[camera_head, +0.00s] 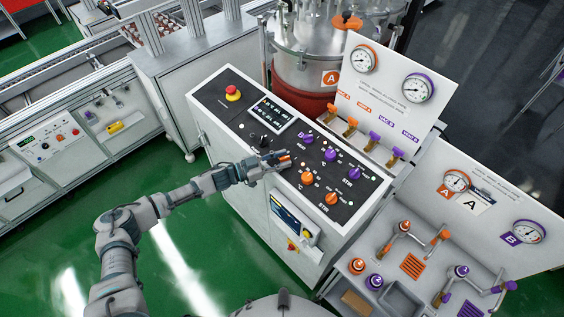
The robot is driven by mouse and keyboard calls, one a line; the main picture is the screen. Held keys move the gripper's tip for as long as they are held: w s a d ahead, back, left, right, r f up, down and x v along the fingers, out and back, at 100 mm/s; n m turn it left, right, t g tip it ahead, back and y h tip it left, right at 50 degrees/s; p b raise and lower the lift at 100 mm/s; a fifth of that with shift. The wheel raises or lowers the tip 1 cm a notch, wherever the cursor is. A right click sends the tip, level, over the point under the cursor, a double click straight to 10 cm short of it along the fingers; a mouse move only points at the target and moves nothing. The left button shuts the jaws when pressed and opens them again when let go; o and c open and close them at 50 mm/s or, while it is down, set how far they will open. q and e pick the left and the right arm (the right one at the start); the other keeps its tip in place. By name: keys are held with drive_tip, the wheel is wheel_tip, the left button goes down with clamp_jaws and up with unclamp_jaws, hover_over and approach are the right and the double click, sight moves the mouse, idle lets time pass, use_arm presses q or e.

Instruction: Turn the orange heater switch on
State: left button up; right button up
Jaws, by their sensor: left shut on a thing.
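My left gripper (284,163) reaches over the black top panel (343,190) of the white control cabinet from the left. It is shut on a small orange knob (285,158), the leftmost in the orange row, which looks like the heater switch. The fingers hide most of it, so I cannot tell its setting. Two other orange knobs (307,177) stand to its right, and several purple knobs (330,154) form a row behind. My right gripper is out of view.
A red emergency button (233,93) and a display (269,113) are on the panel's left part. Orange and purple levers (350,127) stand behind the panel, below a white gauge board (391,92). A steel tank (315,50) is behind. Green floor lies in front.

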use_arm(q)
drive_tip(key=shift+w+r+m+g+h, duration=0.15)
drive_tip(key=shift+m+g+h, duration=0.15)
drive_tip(key=shift+m+g, duration=0.5)
drive_tip(key=o, duration=1.2)
drive_tip(key=shift+c, duration=0.2)
drive_tip(key=shift+a, duration=0.1)
drive_tip(key=v, duration=1.2)
